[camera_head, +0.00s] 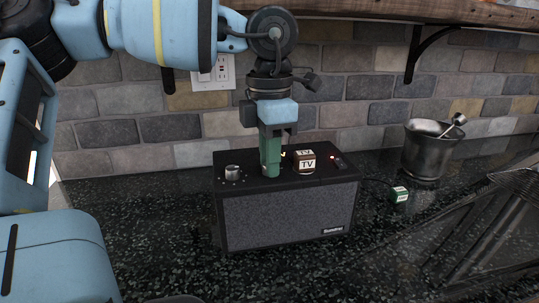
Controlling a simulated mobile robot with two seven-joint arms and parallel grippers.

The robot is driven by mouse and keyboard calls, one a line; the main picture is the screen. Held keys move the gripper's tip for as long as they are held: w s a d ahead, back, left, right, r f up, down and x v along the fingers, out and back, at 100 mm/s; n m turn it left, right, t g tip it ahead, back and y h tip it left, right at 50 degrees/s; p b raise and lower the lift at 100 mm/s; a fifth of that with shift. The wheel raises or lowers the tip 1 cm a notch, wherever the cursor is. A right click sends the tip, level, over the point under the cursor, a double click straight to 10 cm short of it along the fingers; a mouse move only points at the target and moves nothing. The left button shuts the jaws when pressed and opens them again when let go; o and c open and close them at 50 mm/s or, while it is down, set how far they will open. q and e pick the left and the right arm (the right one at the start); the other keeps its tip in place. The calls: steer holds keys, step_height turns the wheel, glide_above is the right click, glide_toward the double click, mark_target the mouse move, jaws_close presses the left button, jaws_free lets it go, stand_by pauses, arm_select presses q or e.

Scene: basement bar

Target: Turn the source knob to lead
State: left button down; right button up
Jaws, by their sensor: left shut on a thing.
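The black speaker box (290,213) with a grey grille stands on the dark counter. My left gripper (270,172) points straight down at its top panel, with green fingers shut on the source knob, which the fingers hide. Its pointer and the setting it stands at cannot be seen. A silver knob (232,171) sits apart on the left of the panel. A brown and white block marked TV (305,162) is just right of the fingers. My right gripper is not in view.
A small red light (335,157) shows at the panel's right. A green and white cube (399,194) lies right of the speaker, near a thin cable. A metal mortar with pestle (428,152) stands further right. A brick wall (120,131) with a socket (213,75) closes the back.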

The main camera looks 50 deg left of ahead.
arm_select(q)
steer(key=shift+r, duration=0.1)
steer(key=c, duration=1.2)
jaws_free()
steer(key=shift+c, duration=0.2)
step_height(320, 180, up, 8)
steer(key=shift+f, duration=0.1)
